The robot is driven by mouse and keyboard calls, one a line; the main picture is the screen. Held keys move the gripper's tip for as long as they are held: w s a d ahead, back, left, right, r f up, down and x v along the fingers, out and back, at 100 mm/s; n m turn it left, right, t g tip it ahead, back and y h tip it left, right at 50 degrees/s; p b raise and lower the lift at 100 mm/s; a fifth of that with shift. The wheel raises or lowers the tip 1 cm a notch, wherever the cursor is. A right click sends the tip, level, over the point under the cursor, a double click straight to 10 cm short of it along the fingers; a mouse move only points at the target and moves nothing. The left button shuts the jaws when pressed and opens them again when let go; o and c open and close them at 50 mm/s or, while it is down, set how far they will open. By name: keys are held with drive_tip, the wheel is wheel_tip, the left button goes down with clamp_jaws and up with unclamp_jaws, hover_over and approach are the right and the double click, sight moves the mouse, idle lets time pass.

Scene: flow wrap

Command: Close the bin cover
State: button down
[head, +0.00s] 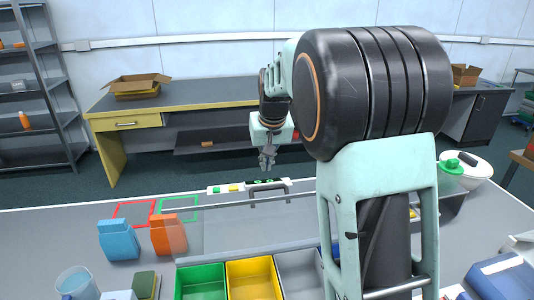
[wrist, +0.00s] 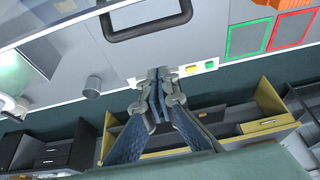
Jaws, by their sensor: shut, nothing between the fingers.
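The bin cover (head: 230,232) is a clear panel with a dark handle (head: 270,192) on its far edge. It stretches behind the bins, and the green bin (head: 202,282), yellow bin (head: 252,278) and grey bin (head: 298,270) show uncovered in front of it. My arm hides its right part. My gripper (head: 268,160) points down beyond the handle, apart from it. In the wrist view, the fingers of my gripper (wrist: 158,76) are together and empty, with the handle (wrist: 148,36) above them in the picture.
A blue bottle (head: 118,240) and an orange bottle (head: 168,236) stand left of the cover, near red and green outlined squares. A small strip of buttons (head: 236,188) lies near the handle.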

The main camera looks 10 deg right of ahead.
drive_tip(key=shift+s+f+p, duration=0.25)
drive_tip(key=shift+s+f, duration=0.15)
drive_tip(key=shift+f, duration=0.25)
drive_tip(key=shift+s+f+p, duration=0.2)
drive_tip(key=shift+s+f, duration=0.15)
drive_tip(key=shift+f, duration=0.3)
drive_tip(key=shift+s+f+p, duration=0.25)
drive_tip(key=shift+s+f, duration=0.15)
drive_tip(key=shift+f, duration=0.25)
drive_tip(key=shift+b, duration=0.3)
